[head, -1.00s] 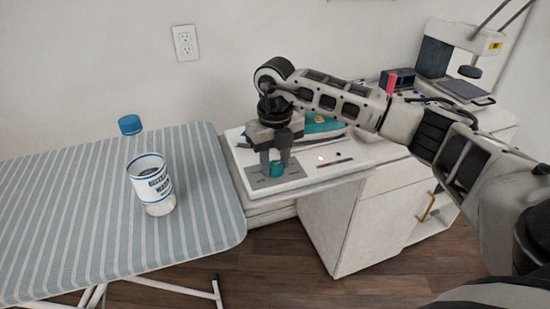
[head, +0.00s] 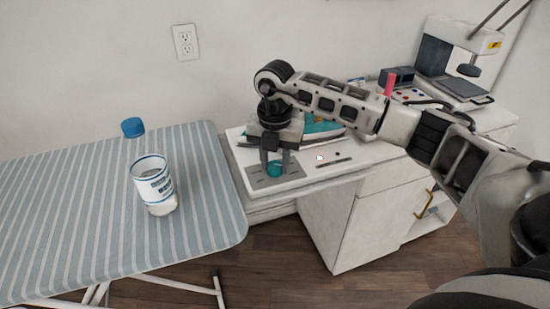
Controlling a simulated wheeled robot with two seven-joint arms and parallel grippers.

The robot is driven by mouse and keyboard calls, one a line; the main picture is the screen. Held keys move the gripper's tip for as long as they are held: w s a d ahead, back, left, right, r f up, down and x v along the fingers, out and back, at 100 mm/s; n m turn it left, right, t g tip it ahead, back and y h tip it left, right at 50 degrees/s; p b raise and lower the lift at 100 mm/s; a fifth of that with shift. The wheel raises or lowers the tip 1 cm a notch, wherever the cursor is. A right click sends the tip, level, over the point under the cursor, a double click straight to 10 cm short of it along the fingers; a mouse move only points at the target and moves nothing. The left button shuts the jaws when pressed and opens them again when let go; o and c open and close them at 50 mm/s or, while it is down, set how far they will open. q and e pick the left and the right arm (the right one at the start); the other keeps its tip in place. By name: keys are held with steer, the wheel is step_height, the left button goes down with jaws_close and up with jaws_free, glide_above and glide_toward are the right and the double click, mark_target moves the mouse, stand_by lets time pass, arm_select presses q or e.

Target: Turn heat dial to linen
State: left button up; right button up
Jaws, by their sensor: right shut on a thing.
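The teal heat dial (head: 274,169) sits on a grey panel (head: 256,180) at the left part of a white base on the cabinet top. My right gripper (head: 275,163) points down over the panel, its two fingers on either side of the dial, shut on it. The dial's markings are too small to read, so its setting cannot be told. A teal iron (head: 322,128) lies behind the gripper, partly hidden by it and my right arm. My left gripper is not in view.
The cabinet (head: 335,225) extends right, holding a dark box (head: 398,76) and a press-like machine (head: 455,60) at the back.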

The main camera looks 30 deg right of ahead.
mark_target(275, 165)
steer(key=shift+r+m, duration=0.1)
steer(key=shift+m, duration=0.2)
steer(key=o, duration=1)
step_height(275, 165, up, 16)
steer(key=shift+f, duration=0.1)
stand_by(0.5)
